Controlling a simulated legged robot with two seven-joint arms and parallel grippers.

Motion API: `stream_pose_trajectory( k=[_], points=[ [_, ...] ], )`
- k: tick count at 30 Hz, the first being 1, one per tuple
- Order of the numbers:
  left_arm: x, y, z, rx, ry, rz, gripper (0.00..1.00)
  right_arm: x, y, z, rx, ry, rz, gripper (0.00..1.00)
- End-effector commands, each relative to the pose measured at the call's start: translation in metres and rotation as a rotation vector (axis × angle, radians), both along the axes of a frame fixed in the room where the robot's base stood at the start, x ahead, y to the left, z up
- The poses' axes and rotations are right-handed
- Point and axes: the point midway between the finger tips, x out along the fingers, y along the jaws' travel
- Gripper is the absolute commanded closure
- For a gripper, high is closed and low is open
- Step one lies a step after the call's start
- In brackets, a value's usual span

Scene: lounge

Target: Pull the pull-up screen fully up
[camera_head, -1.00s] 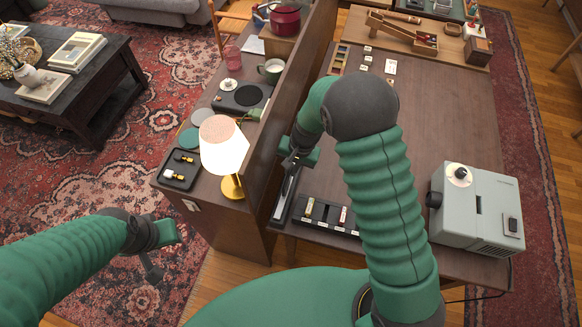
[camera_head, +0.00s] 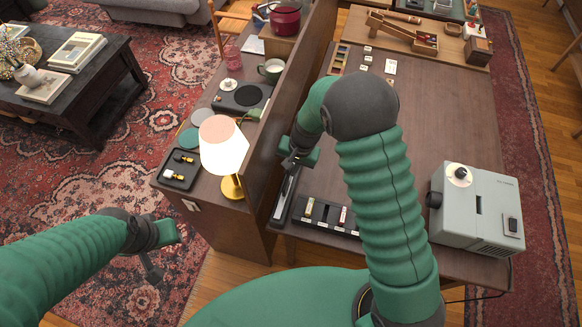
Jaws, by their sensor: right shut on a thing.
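The pull-up screen (camera_head: 283,199) shows as a narrow dark and silver case on the desk, close against the wooden partition. No raised screen cloth can be made out. My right gripper (camera_head: 291,165) is at the far end of this case, beside the partition. It is shut on a part of the screen, but my own wrist and the viewing angle hide the exact grip. My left gripper (camera_head: 154,264) hangs over the rug at the lower left, away from the screen. Its fingers are too unclear to tell open from shut.
The partition (camera_head: 290,85) rises just left of the screen. A lamp (camera_head: 223,147) stands beyond it. A black tray with small items (camera_head: 325,216) lies right of the screen. A grey projector (camera_head: 477,212) stands at the desk's right. The desk's middle is clear.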

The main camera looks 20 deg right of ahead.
Motion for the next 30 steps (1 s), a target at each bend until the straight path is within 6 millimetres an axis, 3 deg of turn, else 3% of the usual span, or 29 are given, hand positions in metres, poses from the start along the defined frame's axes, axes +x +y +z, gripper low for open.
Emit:
stream_pose_trajectory(
  k=[9, 14, 20, 30],
  points=[
    [0.0, 0.0, 0.001, 0.0, 0.0, 0.0, 0.64, 0.0, 0.001, 0.001, 0.002, 0.001, 0.001, 1.0],
    [0.0, 0.0, 0.012, 0.0, 0.0, 0.0, 0.64, 0.0, 0.001, 0.015, 0.002, 0.0, 0.001, 1.0],
    [0.0, 0.0, 0.048, 0.0, 0.0, 0.0, 0.64, 0.0, 0.001, 0.06, 0.001, -0.003, 0.001, 1.0],
    [0.0, 0.0, 0.127, 0.0, 0.0, 0.0, 0.64, 0.001, 0.0, 0.168, 0.0, -0.005, -0.001, 1.0]
  ],
)
